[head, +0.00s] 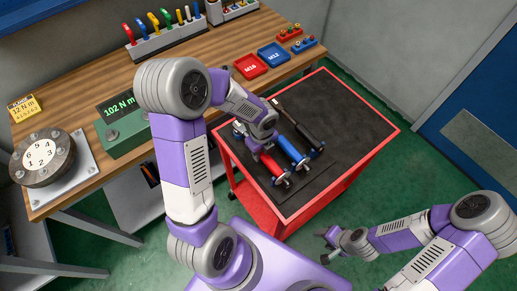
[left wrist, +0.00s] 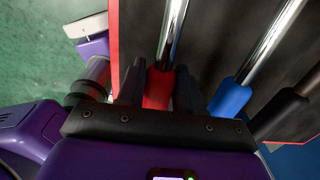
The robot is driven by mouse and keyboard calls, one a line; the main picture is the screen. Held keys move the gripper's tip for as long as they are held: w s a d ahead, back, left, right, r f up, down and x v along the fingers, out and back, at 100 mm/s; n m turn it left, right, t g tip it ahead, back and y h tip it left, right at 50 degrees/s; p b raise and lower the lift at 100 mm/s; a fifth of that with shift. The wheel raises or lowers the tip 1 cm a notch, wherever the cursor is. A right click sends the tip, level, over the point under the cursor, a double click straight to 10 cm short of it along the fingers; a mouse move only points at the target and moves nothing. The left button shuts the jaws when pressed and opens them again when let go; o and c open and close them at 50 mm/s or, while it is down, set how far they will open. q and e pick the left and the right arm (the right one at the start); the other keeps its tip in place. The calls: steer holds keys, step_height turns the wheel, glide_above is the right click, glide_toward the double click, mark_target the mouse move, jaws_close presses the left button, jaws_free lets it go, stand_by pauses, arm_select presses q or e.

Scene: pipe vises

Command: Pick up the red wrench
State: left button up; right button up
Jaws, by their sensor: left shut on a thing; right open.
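The red wrench (head: 272,167) lies on the black-topped red cart beside the blue wrench (head: 292,151). My left gripper (head: 262,149) is at its handle, partly hiding it. In the left wrist view the red handle (left wrist: 159,88) is between the two dark fingers of my left gripper (left wrist: 159,92), which is shut on it. Its bright metal shaft reaches up out of the picture. Whether it is clear of the mat I cannot tell. My right gripper (head: 328,245) is open and empty, low beside the cart.
A black-handled wrench (head: 300,128) lies right of the blue one, close by. The cart's red rim (head: 352,170) surrounds a dark mat, bare at the back and right. The wooden bench (head: 75,185) holds a dial (head: 42,157), a green display box (head: 123,127), a tool rack (head: 165,42) and small trays.

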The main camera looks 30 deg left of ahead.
arm_select(q)
jaws_close()
steer(key=shift+r, duration=0.25)
step_height(320, 180, up, 10)
steer(key=p, duration=0.3)
steer(key=shift+f, duration=0.2)
